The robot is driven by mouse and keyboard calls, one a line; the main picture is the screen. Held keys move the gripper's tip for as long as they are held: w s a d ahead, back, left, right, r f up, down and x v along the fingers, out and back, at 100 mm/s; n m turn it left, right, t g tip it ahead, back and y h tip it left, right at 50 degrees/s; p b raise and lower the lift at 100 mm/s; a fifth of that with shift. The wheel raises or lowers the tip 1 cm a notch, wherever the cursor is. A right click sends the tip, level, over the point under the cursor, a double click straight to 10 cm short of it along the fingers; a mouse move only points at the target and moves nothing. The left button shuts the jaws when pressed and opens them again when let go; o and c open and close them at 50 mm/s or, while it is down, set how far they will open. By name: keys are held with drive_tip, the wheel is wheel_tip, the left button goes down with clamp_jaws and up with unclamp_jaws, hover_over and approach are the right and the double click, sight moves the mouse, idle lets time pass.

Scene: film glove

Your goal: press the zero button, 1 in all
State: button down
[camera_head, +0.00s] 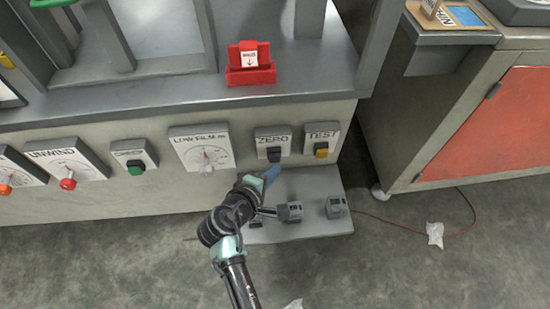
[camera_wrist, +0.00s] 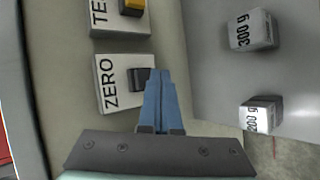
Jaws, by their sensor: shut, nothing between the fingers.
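The zero button is a dark square button (camera_head: 274,154) on a light plate labelled ZERO (camera_head: 272,138), on the machine's front panel. In the wrist view the dark button (camera_wrist: 142,79) sits right beside my blue fingertips, and its ZERO plate (camera_wrist: 112,92) shows to the left. My gripper (camera_head: 271,174) is shut and empty, with its tips just below the button in the head view. In the wrist view my gripper (camera_wrist: 158,74) partly covers the button's edge. I cannot tell whether the tips touch it.
The TEST plate with its yellow button (camera_head: 321,150) is right of ZERO. A LOW FILM dial (camera_head: 203,148) is on the left. Below, a grey shelf (camera_head: 315,180) holds weights, including 300 g (camera_wrist: 251,29) and 200 g (camera_wrist: 261,115) ones. A red block (camera_head: 249,74) sits above.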

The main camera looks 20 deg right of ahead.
drive_tip(key=shift+w, duration=0.15)
idle(0.7)
drive_tip(key=shift+w+d, duration=0.1)
drive_tip(key=shift+w, duration=0.15)
drive_tip(key=shift+w+d, duration=0.15)
drive_tip(key=shift+w, duration=0.3)
idle(0.6)
idle(0.4)
drive_tip(key=shift+s+a+p, duration=0.3)
drive_tip(key=shift+s+p, duration=0.25)
drive_tip(key=shift+s, duration=0.3)
drive_tip(key=shift+s+a+p, duration=0.2)
drive_tip(key=shift+s+p, duration=0.25)
drive_tip(key=shift+s, duration=0.35)
drive_tip(key=shift+s+a+p, duration=0.25)
drive_tip(key=shift+s+p, duration=0.15)
drive_tip(key=shift+s, duration=0.4)
drive_tip(key=shift+s+a+p, duration=0.2)
drive_tip(key=shift+s+p, duration=0.25)
drive_tip(key=shift+s, duration=0.35)
